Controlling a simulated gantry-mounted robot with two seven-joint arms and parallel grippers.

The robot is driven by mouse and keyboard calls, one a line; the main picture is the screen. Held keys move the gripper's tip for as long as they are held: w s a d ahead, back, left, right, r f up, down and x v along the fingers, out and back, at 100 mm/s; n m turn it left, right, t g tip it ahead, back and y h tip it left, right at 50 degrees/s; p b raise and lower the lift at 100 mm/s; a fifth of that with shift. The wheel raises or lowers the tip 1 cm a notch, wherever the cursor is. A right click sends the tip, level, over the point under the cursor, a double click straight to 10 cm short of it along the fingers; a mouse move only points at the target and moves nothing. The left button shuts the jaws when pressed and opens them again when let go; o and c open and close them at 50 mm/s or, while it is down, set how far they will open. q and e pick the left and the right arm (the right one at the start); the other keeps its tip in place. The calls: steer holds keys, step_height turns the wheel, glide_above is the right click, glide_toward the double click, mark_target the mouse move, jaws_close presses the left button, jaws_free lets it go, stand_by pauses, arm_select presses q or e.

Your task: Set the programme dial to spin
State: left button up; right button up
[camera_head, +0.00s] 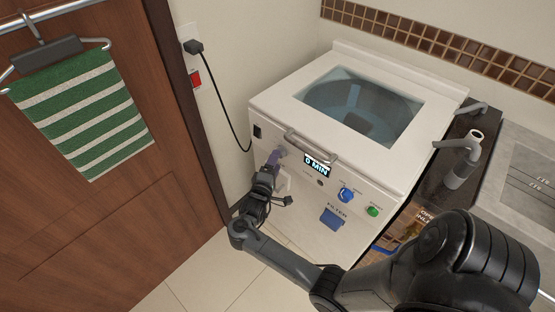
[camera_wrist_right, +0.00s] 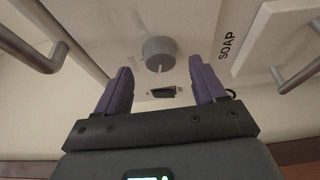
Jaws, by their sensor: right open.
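A white top-loading washing machine (camera_head: 290,105) stands against the wall, with its controls on the front panel. A round grey dial (camera_wrist_right: 160,53) with a pale pointer line on its face shows in the right wrist view; the marks around it are too small to read. My right gripper (camera_wrist_right: 161,84) is open, its purple fingers apart on either side of the dial and not visibly touching it. In the head view the right gripper (camera_head: 275,158) is at the panel's left part, partly covering the area by the dial. My left gripper is out of view.
A display (camera_head: 317,165) reads 0 MIN, below a lid handle (camera_head: 308,145). A dark switch (camera_wrist_right: 164,92) is near the grey dial, and a drawer marked SOAP (camera_wrist_right: 262,45) is beside it. A green button (camera_head: 373,211) and blue filter cover (camera_head: 331,219) are on the right.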

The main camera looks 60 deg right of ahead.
steer(key=shift+w+d, duration=0.15)
steer(key=shift+d, duration=0.6)
steer(key=shift+w+d, duration=0.1)
steer(key=shift+d, duration=0.65)
steer(key=shift+c, duration=0.3)
steer(key=c, duration=1)
